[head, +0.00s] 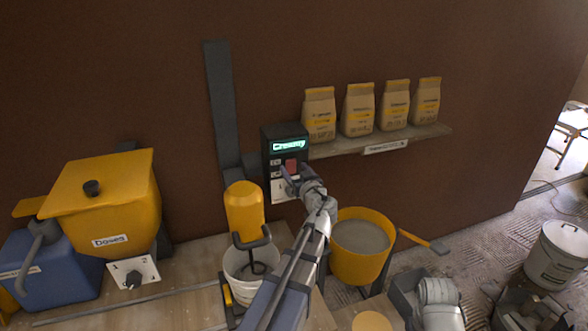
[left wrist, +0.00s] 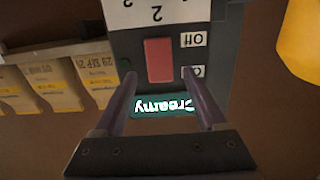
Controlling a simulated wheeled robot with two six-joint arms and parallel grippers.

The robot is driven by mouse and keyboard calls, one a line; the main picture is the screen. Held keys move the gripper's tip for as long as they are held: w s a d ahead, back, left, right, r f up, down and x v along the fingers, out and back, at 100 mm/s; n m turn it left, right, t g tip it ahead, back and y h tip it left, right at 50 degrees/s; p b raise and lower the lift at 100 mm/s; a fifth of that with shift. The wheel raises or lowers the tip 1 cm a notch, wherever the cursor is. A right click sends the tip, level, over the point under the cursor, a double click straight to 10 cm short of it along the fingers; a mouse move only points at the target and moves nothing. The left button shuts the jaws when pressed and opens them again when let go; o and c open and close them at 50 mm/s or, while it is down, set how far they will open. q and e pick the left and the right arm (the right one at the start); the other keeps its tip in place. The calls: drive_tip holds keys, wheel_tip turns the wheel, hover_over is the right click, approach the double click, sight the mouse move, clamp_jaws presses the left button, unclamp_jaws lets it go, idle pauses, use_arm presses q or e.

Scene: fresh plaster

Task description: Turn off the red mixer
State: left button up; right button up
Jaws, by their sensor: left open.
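A dark control box (head: 287,140) hangs on the wall with a lit display reading "Creamy" (head: 289,145). Below the display is a red rocker switch (head: 292,166), with small white labels beside it. In the left wrist view the box is upside down; the red switch (left wrist: 159,60) lies between and beyond the fingers, near an "Off" label (left wrist: 193,40). My left gripper (head: 291,181) is open and empty in front of the box's lower part. Its fingers (left wrist: 160,100) partly cover the other label and display edges. The mixer (head: 244,208) beside the box looks yellow, not red.
The mixer's whisk hangs in a white bucket (head: 238,272). A yellow bucket of grey mix (head: 345,265) stands right of my left arm. Bags (head: 358,110) line a shelf (head: 430,132) right of the box. A yellow hopper (head: 110,205) and blue container (head: 65,270) stand left.

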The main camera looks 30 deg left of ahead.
use_arm(q)
drive_tip(key=v, duration=0.6)
drive_tip(key=shift+s+d, duration=0.2)
drive_tip(key=shift+s, duration=0.1)
drive_tip(key=s+d+f+m+g+h, duration=0.3)
drive_tip(key=s+d+f, duration=0.1)
drive_tip(key=d+f, duration=0.3)
drive_tip(key=s+d+f+m+g+h, duration=0.2)
drive_tip(key=s+d+f+g+h, duration=0.1)
drive_tip(key=s+d+f, duration=0.3)
drive_tip(key=s+d+f+m+g+h, duration=0.2)
drive_tip(key=s+d, duration=0.4)
drive_tip(key=d, duration=0.3)
drive_tip(key=s+d+f+m+g+h, duration=0.3)
drive_tip(key=s+d+f+m+h, duration=0.1)
drive_tip(key=d, duration=0.4)
drive_tip(key=s+f+m, duration=0.1)
drive_tip(key=s+m, duration=0.1)
drive_tip(key=shift+d+f+m, duration=0.2)
drive_tip(key=shift+d+m, duration=0.2)
